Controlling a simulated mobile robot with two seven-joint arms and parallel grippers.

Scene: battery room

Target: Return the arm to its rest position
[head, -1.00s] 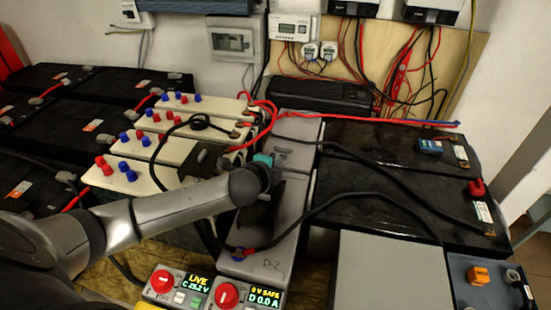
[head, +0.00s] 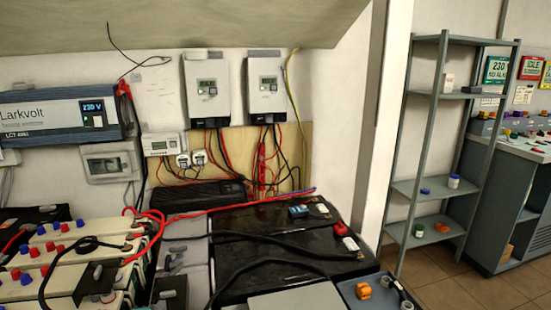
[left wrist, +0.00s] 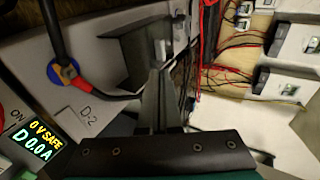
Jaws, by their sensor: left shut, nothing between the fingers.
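My left gripper (left wrist: 156,80) shows in the left wrist view, its narrow grey fingers shut with nothing between them. It is over the grey battery marked D-2 (left wrist: 95,95), with the lead on its blue-ringed terminal (left wrist: 63,72) to the left of the fingers. A dark angular piece (left wrist: 124,45) is close to the fingertips; I cannot tell if they touch. In the head view I cannot clearly pick out the left arm at the lower left edge. My right gripper is in neither view.
Black batteries (head: 250,262) with cables across them fill the front middle. White batteries (head: 75,238) stand at left. A display reading 0 V SAFE (left wrist: 42,140) is beside D-2. A metal shelf (head: 432,190) stands at right, with open floor (head: 450,290) before it.

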